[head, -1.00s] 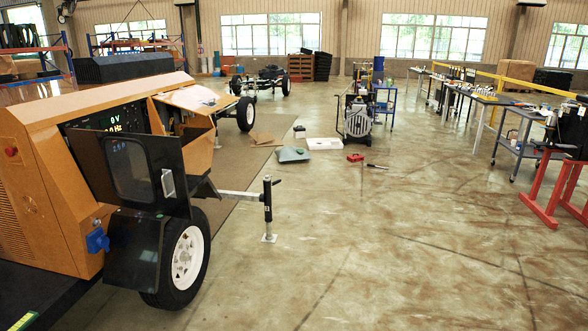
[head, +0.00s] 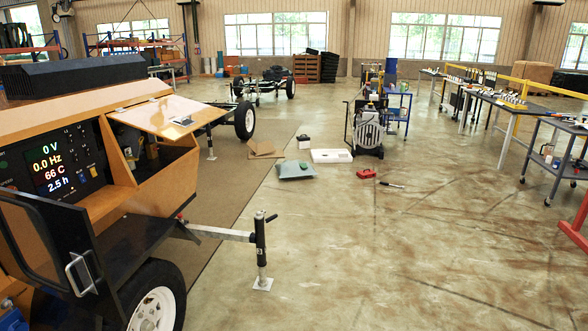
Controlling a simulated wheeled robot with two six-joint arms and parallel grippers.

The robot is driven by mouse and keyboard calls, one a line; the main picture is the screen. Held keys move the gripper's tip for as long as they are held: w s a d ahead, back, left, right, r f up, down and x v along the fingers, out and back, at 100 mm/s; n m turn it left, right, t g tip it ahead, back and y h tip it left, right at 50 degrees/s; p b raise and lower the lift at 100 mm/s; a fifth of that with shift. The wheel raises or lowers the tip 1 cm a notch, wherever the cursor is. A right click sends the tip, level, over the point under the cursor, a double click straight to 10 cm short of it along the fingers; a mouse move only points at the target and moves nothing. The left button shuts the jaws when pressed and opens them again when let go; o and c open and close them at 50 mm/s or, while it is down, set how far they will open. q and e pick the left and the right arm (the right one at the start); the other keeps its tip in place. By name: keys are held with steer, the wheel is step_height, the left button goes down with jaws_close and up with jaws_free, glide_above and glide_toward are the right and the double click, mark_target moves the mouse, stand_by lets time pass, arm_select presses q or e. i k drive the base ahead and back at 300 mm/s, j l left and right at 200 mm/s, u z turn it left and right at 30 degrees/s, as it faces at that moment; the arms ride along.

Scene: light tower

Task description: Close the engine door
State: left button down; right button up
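The orange light tower body (head: 60,115) stands at the left of the head view. An orange panel (head: 155,118), which looks like the engine door, is raised and sticks out to the right over a dark open bay (head: 152,155). A black windowed door (head: 40,240) with a silver handle (head: 80,272) stands open in front of the lit control panel (head: 52,165). Neither of my grippers is in view.
A drawbar (head: 215,233) with a black jack stand (head: 261,250) sticks out from the tower. A white wheel (head: 155,310) is at lower left. A grey sheet (head: 296,170), a white box (head: 330,156) and a red item (head: 365,174) lie on the floor. The floor at centre right is clear.

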mark_target(172, 118)
steer(key=i, duration=1.65)
